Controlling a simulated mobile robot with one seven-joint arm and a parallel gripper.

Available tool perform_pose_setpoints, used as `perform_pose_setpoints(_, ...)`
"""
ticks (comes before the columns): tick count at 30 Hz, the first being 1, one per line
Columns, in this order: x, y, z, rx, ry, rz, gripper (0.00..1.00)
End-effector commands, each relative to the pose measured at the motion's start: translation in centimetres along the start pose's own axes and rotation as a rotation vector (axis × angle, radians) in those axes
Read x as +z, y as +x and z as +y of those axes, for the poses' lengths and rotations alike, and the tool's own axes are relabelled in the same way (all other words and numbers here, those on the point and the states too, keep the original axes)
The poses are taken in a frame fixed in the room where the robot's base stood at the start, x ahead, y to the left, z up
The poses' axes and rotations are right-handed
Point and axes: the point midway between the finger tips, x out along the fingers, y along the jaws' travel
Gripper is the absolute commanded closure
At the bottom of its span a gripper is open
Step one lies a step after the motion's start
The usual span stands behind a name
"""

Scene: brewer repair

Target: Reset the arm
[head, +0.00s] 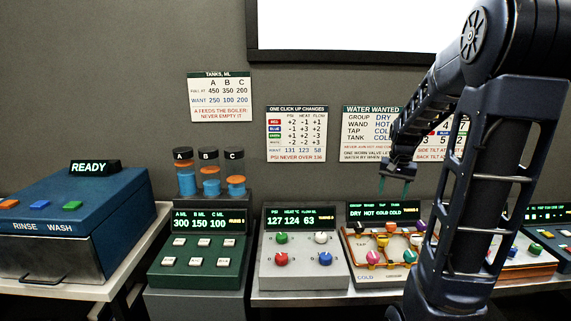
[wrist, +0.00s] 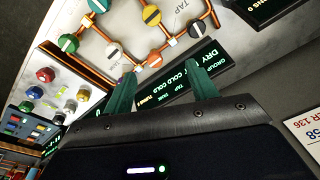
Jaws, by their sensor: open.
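My gripper (head: 397,183) hangs at the end of my raised arm, in front of the wall signs and above the valve panel (head: 361,270). In the wrist view its two green fingers (wrist: 163,92) stand apart with nothing between them. Beyond the fingers lie the panel's dark display (wrist: 172,86), which reads dry, hot, cold, cold in the head view, and several coloured knobs on orange pipes, among them a yellow knob (wrist: 152,15) and an orange knob (wrist: 154,60). The fingers look clear of the panel.
A grey box (head: 303,278) with coloured knobs and a green tank box (head: 197,262) stand left of the valve panel. A blue rinse and wash machine (head: 75,215) is at far left. My arm hides part of the right side. Free air lies above the boxes.

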Motion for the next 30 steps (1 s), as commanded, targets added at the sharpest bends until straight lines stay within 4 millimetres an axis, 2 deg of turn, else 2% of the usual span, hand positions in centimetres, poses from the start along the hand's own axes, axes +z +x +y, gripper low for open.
perform_pose_setpoints(6, 4.9, -3.4, -0.7, -0.030, -0.104, 0.063, 0.43)
perform_pose_setpoints(15, 11.7, -6.5, -0.9, -0.053, -0.244, 0.152, 0.43)
perform_pose_setpoints(24, 18.2, -8.0, -0.3, -0.057, -0.375, 0.242, 0.43)
perform_pose_setpoints(30, 20.8, -8.2, 0.0, -0.053, -0.430, 0.280, 0.43)
